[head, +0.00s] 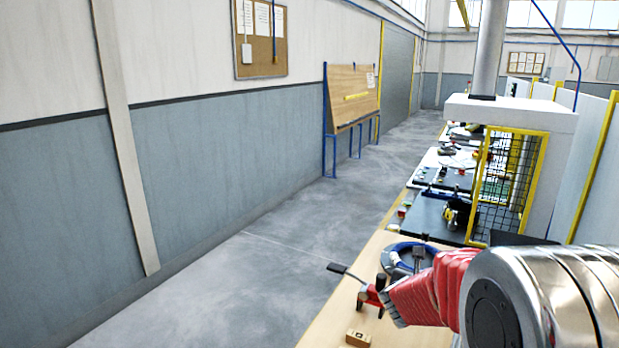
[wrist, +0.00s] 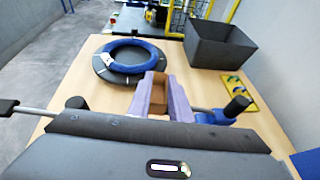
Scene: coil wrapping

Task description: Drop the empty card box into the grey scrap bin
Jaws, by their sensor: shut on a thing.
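The brown card box (wrist: 158,92) shows between the lavender fingers of my gripper (wrist: 160,96) in the wrist view. The gripper is shut on it, and the fingers hide part of it. The grey scrap bin (wrist: 193,48) is an open-topped dark box beyond the gripper to the right, apart from it. In the head view my arm hides the gripper, and only a dark part of the bin (head: 508,238) shows above the arm.
A blue coil on a dark disc (wrist: 104,66) lies ahead and left of the gripper. A yellow-and-black plate (wrist: 240,92) lies near the bin. A red piece with a black lever (head: 370,297) and a small tan block (head: 357,338) are left of my arm.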

